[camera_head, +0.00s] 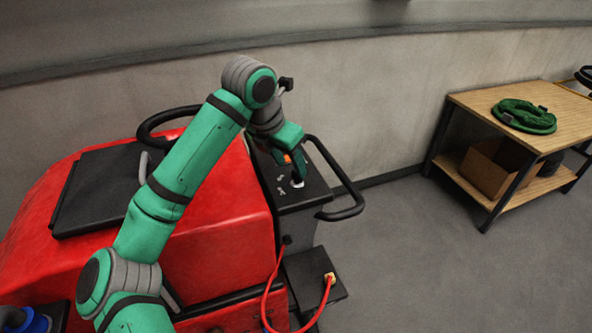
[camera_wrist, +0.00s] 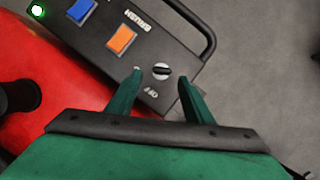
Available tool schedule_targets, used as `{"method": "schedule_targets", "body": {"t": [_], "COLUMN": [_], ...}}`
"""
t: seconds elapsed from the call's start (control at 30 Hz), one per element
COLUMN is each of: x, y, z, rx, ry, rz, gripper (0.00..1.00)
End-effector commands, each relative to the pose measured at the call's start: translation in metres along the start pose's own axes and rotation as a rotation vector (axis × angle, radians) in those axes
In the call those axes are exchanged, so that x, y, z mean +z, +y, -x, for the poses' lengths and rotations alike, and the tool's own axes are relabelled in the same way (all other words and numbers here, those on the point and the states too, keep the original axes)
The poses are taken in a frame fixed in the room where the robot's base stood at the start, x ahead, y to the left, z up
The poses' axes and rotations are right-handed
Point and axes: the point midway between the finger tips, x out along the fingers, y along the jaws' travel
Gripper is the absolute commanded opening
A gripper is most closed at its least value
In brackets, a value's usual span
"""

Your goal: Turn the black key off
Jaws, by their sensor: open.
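The black key (camera_wrist: 161,70) sits in a round silver switch on the dark control panel of the red scrubber. In the wrist view its slot lies roughly level across the picture, with white "OFF" lettering below it. My gripper (camera_wrist: 158,80) is open, with its two green fingers either side of the key switch and a gap on both sides. I cannot tell how far the fingertips are above the panel. In the head view my gripper (camera_head: 297,176) is over the panel (camera_head: 312,193), and the key itself is hard to make out there.
An orange button (camera_wrist: 121,39) and a blue button (camera_wrist: 80,10) are on the same panel. A black handle bar (camera_head: 343,180) curves around its right side. A red cable (camera_head: 272,283) hangs below. A wooden table (camera_head: 478,100) stands at the right, with open floor between.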

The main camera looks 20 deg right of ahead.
Motion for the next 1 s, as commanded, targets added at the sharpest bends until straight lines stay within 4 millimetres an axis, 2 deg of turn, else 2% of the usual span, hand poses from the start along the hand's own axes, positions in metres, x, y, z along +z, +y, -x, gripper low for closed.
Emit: {"method": "schedule_targets", "body": {"t": [0.1,0.3,0.67,0.83,0.87,1.0], "x": [0.002,0.005,0.005,0.004,0.004,0.004], "y": [-0.004,-0.007,-0.006,-0.005,-0.005,-0.004], "z": [-0.02,-0.04,-0.044,-0.043,-0.043,-0.043], "rx": [-0.005,-0.005,-0.005,-0.004,-0.004,-0.002], "ry": [0.001,0.0,0.0,0.0,0.0,0.0], "rz": [-0.006,-0.012,-0.011,-0.009,-0.009,-0.006], "gripper": [0.47,0.47,0.47,0.09,0.06,0.06]}}
